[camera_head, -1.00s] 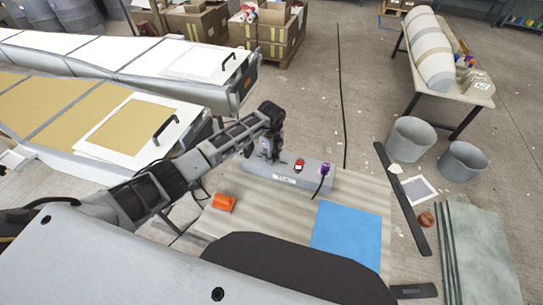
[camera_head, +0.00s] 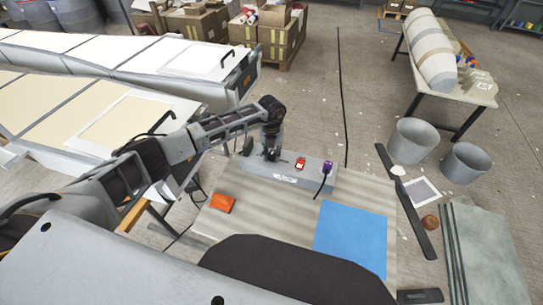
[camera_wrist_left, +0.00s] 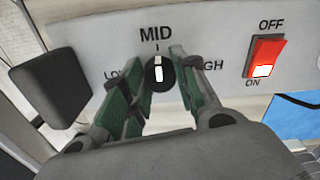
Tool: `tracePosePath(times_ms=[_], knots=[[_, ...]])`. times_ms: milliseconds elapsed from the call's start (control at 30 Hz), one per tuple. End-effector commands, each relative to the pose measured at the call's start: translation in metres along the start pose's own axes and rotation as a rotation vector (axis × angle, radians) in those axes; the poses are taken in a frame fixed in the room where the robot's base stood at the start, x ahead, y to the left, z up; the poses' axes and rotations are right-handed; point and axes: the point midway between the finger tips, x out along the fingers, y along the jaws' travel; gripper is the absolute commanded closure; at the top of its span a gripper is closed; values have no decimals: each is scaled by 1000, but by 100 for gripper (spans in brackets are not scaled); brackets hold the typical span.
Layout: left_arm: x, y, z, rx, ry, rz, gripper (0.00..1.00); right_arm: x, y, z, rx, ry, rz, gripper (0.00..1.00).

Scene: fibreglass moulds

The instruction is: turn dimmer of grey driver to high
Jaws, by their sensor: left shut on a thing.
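The grey driver (camera_head: 312,176) is a long box on the table, with a red switch (camera_head: 300,163) and a purple plug (camera_head: 327,167) on it. In the left wrist view its panel shows a black dimmer knob (camera_wrist_left: 159,74) with a white mark, under the word MID. LOW on the left and HIGH on the right are partly covered by my fingers. My left gripper (camera_wrist_left: 155,88) has its green-padded fingers on both sides of the knob and is shut on it. The knob's white mark lines up with MID. The red rocker switch also shows in the left wrist view (camera_wrist_left: 264,55). My right gripper is not in view.
An orange block (camera_head: 222,203) and a blue sheet (camera_head: 350,238) lie on the table (camera_head: 270,212). A black block (camera_wrist_left: 65,88) sits left of the dimmer. Grey bins (camera_head: 412,141) stand on the floor to the right. White moulds (camera_head: 110,125) lie at the left.

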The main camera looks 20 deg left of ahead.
Motion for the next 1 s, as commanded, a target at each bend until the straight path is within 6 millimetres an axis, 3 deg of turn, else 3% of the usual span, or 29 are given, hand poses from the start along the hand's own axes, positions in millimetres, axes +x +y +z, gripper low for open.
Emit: tracePosePath(times_ms=[400,667,1000], knots=[[1,0,1,369,-3,1,94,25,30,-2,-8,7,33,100],[1,0,1,593,-3,1,94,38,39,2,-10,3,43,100],[1,0,1,883,-3,1,94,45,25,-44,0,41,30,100]])
